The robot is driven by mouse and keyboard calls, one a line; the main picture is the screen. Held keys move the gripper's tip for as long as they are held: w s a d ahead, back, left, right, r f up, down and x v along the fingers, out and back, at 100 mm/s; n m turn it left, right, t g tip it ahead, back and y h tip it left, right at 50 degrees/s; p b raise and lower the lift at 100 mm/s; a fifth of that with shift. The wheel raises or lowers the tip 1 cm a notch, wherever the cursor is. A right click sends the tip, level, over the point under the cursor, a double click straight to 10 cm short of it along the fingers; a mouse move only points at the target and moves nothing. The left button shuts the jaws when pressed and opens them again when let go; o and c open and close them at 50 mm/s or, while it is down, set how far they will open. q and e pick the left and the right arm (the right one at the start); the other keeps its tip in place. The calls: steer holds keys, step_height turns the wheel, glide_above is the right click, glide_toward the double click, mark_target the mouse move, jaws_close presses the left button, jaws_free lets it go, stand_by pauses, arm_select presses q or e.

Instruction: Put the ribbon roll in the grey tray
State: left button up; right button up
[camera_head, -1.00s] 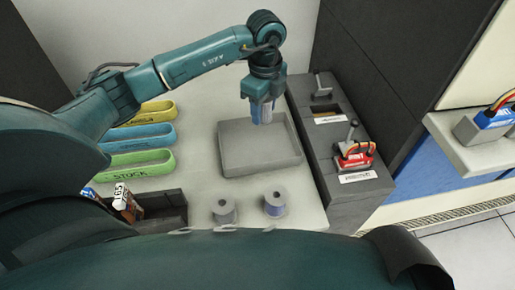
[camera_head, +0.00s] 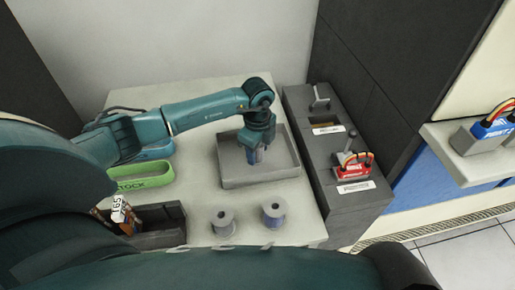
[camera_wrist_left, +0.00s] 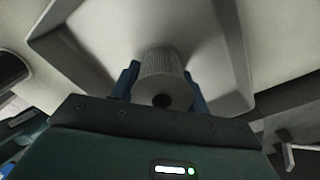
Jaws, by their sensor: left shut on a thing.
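The grey tray (camera_head: 283,172) stands on the white table in the head view, and its surface also shows in the left wrist view (camera_wrist_left: 215,55). In the head view the roll is mostly hidden by the fingers. I cannot tell whether it touches the tray floor. My right gripper is not in view.
Two spools (camera_head: 223,223) and (camera_head: 274,215) stand in front of the tray. A green STOCK bin (camera_head: 140,178) and a dark box with cards (camera_head: 165,225) are at left. A dark cabinet (camera_head: 335,165) with a red device (camera_head: 352,168) borders the right.

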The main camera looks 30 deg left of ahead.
arm_select(q)
steer(key=shift+f, duration=0.2)
steer(key=o, duration=1)
steer(key=shift+r, duration=0.1)
steer(key=shift+o, duration=0.2)
steer(key=shift+r, duration=0.25)
step_height(320, 180, up, 12)
steer(key=shift+b, duration=0.3)
steer(key=shift+f, duration=0.1)
